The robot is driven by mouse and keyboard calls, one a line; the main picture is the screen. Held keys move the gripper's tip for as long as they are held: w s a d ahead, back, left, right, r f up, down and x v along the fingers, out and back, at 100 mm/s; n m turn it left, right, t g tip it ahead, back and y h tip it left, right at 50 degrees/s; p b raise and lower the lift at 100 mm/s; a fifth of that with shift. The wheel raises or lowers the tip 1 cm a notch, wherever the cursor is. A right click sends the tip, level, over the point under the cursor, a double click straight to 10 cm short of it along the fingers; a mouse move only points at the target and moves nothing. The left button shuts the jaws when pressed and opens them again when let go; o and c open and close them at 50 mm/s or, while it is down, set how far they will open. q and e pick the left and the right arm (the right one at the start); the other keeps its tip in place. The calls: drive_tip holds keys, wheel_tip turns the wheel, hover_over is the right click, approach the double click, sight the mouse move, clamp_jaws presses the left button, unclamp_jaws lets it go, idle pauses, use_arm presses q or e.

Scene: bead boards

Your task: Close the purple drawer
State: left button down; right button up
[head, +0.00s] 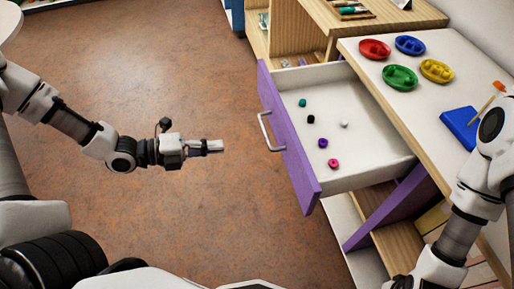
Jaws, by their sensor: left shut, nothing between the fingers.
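The purple drawer (287,150) is pulled out from under the white-topped desk, its purple front facing left toward my left arm. A silver bar handle (266,132) is on that front. Inside the white drawer lie a teal bead (302,103), a black bead (311,119), a white bead (344,124), a purple bead (323,143) and a pink bead (333,163). My left gripper (219,146) is shut and empty, left of the handle and apart from it, pointing right. My right arm is at the lower right; its gripper is out of view.
On the desk top (440,120) stand a red dish (374,49), a blue dish (410,45), a green dish (399,78) and a yellow dish (437,71). A blue board (458,127) lies near my right arm. The brown floor (200,60) left of the drawer is clear.

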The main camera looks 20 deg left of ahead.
use_arm(q)
drive_tip(key=b+x, duration=0.2)
drive_tip(key=x, duration=0.9)
drive_tip(key=shift+b, duration=0.35)
